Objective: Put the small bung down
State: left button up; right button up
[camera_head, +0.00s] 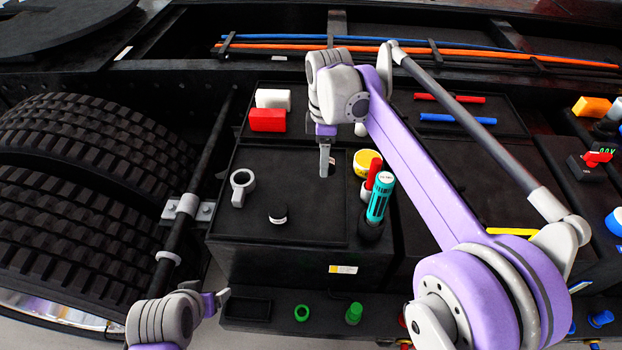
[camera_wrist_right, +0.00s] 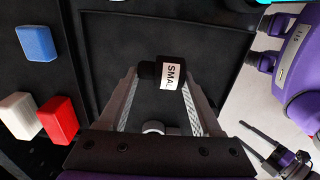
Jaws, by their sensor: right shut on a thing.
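The small bung (camera_wrist_right: 171,76) is a short dark cylinder with a white label, of which "SMAL" can be read. It sits between the fingertips of my right gripper (camera_wrist_right: 163,80) in the right wrist view. In the head view my right gripper (camera_head: 326,160) points down above the black tray surface (camera_head: 300,225), and its near finger hides the bung. The bung's height above the surface is hard to judge. My left gripper (camera_head: 217,301) is low at the left in the head view, empty, with its fingers apart in the right wrist view (camera_wrist_right: 262,148).
A grey ring (camera_head: 242,187) and a small white-banded cylinder (camera_head: 278,217) stand on the tray's left part. A teal bottle (camera_head: 380,198), a red item (camera_head: 373,172) and a yellow roll (camera_head: 367,161) crowd its right edge. Red (camera_head: 267,120) and white blocks (camera_head: 273,98) lie behind.

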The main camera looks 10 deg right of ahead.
aim_at(323, 188)
notch_tip(323, 188, down, 3)
jog(key=shift+s, duration=0.1)
jog(key=shift+f, duration=2.15)
jog(key=shift+f, duration=0.2)
jog(key=o, duration=1.3)
jog(key=shift+o, duration=0.2)
jog(key=shift+r, duration=0.1)
jog(key=shift+r, duration=0.35)
notch_tip(323, 188, up, 12)
jog(key=shift+f+p, duration=0.25)
jog(key=shift+p, duration=0.1)
